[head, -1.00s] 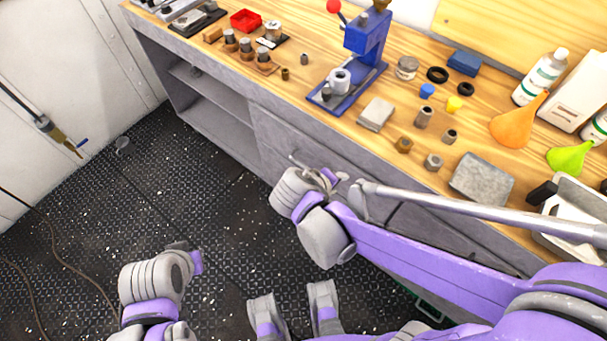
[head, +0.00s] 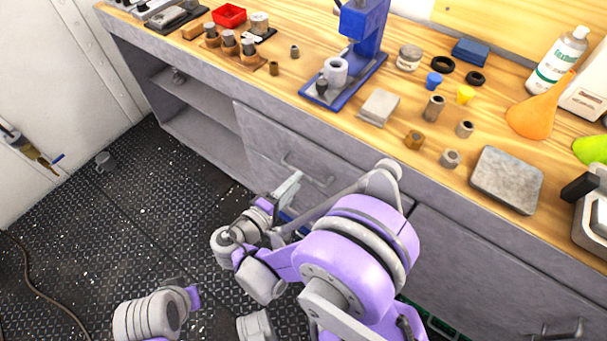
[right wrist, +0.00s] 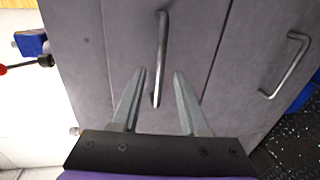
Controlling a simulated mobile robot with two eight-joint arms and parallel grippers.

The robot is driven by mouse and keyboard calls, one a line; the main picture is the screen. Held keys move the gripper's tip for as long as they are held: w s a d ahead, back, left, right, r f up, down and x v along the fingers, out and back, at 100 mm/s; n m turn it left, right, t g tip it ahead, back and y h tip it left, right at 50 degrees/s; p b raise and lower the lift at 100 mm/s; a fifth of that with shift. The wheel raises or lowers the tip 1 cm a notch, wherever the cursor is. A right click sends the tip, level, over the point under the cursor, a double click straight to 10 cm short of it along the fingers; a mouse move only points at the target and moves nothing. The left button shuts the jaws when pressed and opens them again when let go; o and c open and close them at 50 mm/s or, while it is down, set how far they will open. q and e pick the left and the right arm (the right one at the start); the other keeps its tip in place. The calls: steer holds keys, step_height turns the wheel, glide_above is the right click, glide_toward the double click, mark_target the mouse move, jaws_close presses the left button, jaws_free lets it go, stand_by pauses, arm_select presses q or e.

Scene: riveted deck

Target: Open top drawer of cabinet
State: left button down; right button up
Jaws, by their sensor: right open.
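The grey cabinet (head: 160,55) stands under a wooden worktop. Its top drawer (head: 262,140) is shut, and a bar handle (head: 305,170) runs across its front. In the right wrist view this handle (right wrist: 160,50) runs down the picture's middle, its lower end between the fingers in the picture. My right gripper (head: 290,187) is open and empty in front of the drawer; its two fingers (right wrist: 158,75) point at the drawer front. I cannot tell how far the handle is from the fingers. My left gripper does not show.
A second handle (right wrist: 290,65) sits on the lower front. Open shelves (head: 195,100) are left of the drawer. The worktop holds a blue press (head: 362,30), a grey block (head: 507,180) and an orange funnel (head: 540,108). The dark floor (head: 120,215) at left is mostly clear.

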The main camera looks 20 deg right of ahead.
steer(key=x, duration=0.5)
steer(key=shift+b, duration=0.3)
jaws_close()
stand_by(1.1)
